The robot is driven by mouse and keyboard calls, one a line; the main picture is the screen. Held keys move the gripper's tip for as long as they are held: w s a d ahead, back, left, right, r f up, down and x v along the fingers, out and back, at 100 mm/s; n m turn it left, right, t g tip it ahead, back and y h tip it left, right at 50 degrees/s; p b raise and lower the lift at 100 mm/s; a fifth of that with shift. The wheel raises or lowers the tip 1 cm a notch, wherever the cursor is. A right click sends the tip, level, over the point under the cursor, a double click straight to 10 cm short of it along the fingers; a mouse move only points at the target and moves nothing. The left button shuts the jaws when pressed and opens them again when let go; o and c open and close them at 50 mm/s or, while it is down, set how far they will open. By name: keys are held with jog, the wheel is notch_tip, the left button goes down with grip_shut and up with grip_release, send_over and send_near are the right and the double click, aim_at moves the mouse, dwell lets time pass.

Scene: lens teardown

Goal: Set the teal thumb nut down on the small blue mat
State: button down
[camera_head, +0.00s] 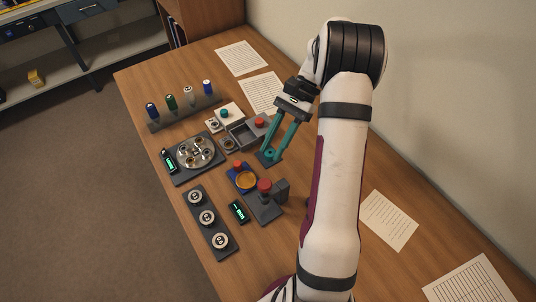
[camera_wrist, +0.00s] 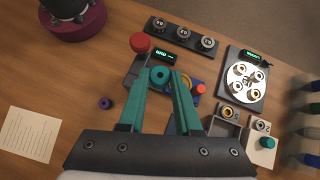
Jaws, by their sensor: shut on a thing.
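My gripper (camera_head: 270,153) is pointing down with its teal fingers shut on the teal thumb nut. In the wrist view the nut (camera_wrist: 159,76) is a round teal ring with a dark hole, at the fingertips (camera_wrist: 162,76). A small dark blue mat (camera_head: 266,163) shows around and below the fingertips in the head view. Part of it seems to show between the fingers in the wrist view (camera_wrist: 174,124). The fingers hide much of it. I cannot tell whether the nut touches the mat.
A blue stand with an orange dish (camera_head: 246,180) and a red-knobbed fixture (camera_head: 264,190) stand close by. A grey tray (camera_head: 240,137) and a round metal fixture (camera_head: 196,152) lie left. A purple ring (camera_wrist: 105,103) lies on open wood in the wrist view.

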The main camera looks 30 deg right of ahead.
jog(key=s+d+f+m+t+h, duration=0.3)
jog(key=d+m+t+h, duration=0.3)
jog(key=d+m+t, duration=0.85)
jog(key=w+a+f+m+g, duration=0.1)
jog(key=w+a+f, duration=0.1)
jog(key=w+a, duration=0.1)
jog(key=w+a+f+m+g, duration=0.1)
jog(key=w+a+f, duration=0.1)
jog(key=w+a, duration=0.1)
jog(key=w+a+f+m+g, duration=0.1)
jog(key=w+a+f+m, duration=0.1)
jog(key=w+a+f, duration=0.1)
jog(key=shift+w+a, duration=0.25)
jog(key=shift+a, duration=0.4)
notch_tip(320, 180, down, 4)
jog(key=shift+w+f, duration=0.15)
jog(key=c, duration=0.6)
grip_release()
